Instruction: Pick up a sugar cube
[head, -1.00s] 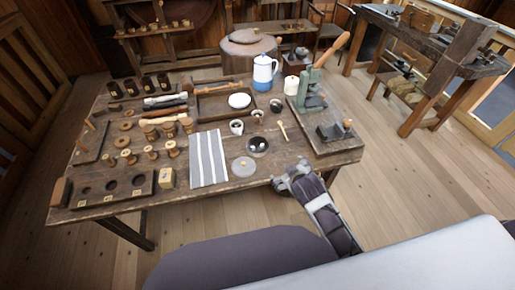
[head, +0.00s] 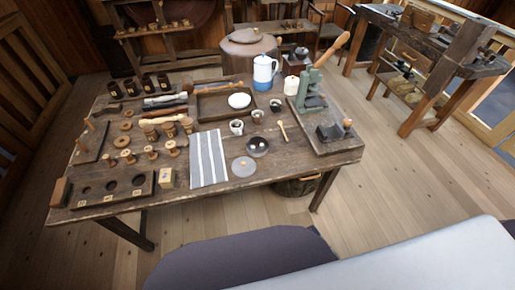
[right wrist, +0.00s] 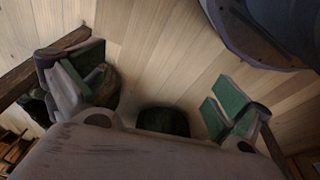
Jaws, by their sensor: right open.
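I cannot make out any sugar cube. A small dark round bowl (head: 258,147) stands near the table's front edge, right of the striped cloth; its contents are too small to tell. A grey round lid-like disc (head: 243,167) lies just in front of it. My right gripper (right wrist: 157,85) shows only in the right wrist view, with its green-padded fingers spread wide and nothing between them. Wooden floor lies beyond it. My left gripper is in neither view.
A dark basket-like object (head: 298,187) sits beneath the table. Floor at right is clear.

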